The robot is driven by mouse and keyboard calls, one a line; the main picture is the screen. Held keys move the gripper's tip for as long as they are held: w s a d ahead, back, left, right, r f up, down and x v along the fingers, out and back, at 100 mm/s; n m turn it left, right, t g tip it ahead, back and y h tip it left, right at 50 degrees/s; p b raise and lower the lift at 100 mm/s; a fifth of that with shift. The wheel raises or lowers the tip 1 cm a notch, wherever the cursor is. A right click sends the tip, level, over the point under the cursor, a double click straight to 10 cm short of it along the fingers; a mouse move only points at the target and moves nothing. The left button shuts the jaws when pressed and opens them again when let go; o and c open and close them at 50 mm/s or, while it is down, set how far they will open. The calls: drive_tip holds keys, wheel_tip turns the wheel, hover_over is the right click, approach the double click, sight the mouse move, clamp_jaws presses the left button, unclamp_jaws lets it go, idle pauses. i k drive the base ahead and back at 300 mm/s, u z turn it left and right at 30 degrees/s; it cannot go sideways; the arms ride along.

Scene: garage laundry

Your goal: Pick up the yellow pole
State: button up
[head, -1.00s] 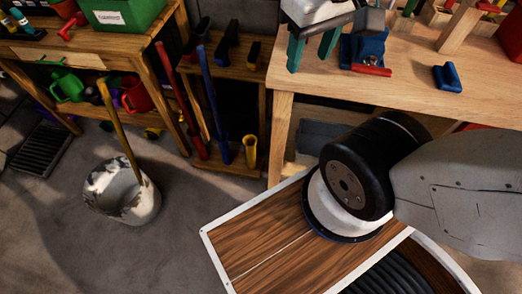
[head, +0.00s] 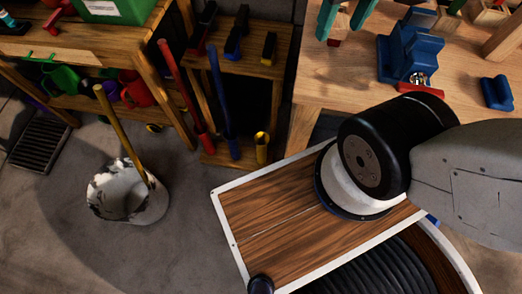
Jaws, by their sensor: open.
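A yellow pole (head: 122,136) leans in a white, dark-stained bucket (head: 150,207) on the floor at the left of the head view. Its top end points up and left; its lower end is inside the bucket. My gripper (head: 342,28) is at the top edge of the view, over the right-hand workbench. Its two teal fingers point down and stand apart, with nothing seen held between them. It is far to the right of the pole, and its upper part is cut off by the frame.
A red pole (head: 180,88), a blue pole (head: 219,90) and a short yellow tube (head: 262,148) stand at a wooden rack. A workbench (head: 340,88) holds a blue vise (head: 405,55). A floor grate (head: 40,142) lies left; floor around the bucket is clear.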

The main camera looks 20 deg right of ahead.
sight(99, 90)
drive_tip(key=k, duration=0.5)
drive_tip(key=u, duration=2.6)
drive_tip(key=i, duration=1.8)
drive_tip(key=z, duration=2.6)
